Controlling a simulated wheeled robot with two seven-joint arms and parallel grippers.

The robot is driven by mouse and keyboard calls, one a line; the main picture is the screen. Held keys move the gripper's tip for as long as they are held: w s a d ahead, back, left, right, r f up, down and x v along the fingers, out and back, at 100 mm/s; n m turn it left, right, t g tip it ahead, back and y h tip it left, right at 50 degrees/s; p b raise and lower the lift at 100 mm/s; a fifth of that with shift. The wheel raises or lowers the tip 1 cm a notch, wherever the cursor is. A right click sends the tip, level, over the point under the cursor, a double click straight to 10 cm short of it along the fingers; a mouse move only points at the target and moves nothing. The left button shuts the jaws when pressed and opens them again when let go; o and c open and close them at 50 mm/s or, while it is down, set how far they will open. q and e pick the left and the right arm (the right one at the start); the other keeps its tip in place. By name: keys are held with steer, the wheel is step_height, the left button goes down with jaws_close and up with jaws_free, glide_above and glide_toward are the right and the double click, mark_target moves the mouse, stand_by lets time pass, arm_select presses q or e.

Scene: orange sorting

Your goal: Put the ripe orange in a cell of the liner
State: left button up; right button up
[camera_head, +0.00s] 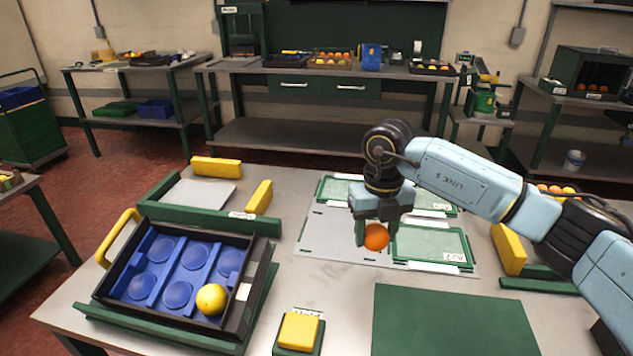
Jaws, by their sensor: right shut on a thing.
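The ripe orange (377,237) is a deep orange fruit. My right gripper (376,232) is shut on it, pointing down, with the fruit over the grey plate with green panels. The blue liner (185,274) sits in a dark tray (107,283) at the left of the table and has several round cells. A yellow-orange fruit (212,298) rests in the liner's front right cell. The other cells that show are empty. My right gripper is to the right of the liner, apart from it. My left gripper does not show.
A yellow block on a green base (298,333) stands right of the tray. A dark green mat (450,322) lies at front right. Yellow blocks (259,197) stand behind the tray. The tray has a yellow handle (118,237). Bare table lies between tray and plate.

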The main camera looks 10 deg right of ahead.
steer(key=n, duration=0.4)
steer(key=s+n, duration=0.1)
steer(key=shift+a+n, duration=0.4)
steer(key=n, duration=0.4)
steer(key=shift+s+a, duration=0.25)
steer(key=shift+s, duration=0.15)
steer(key=s+a+n, duration=0.1)
steer(key=s+n, duration=0.2)
steer(key=n, duration=1)
steer(key=s+a+n, duration=0.1)
steer(key=s+n, duration=0.2)
steer(key=n, duration=1)
steer(key=shift+a+f+n, duration=0.35)
steer(key=shift+f+n, duration=0.05)
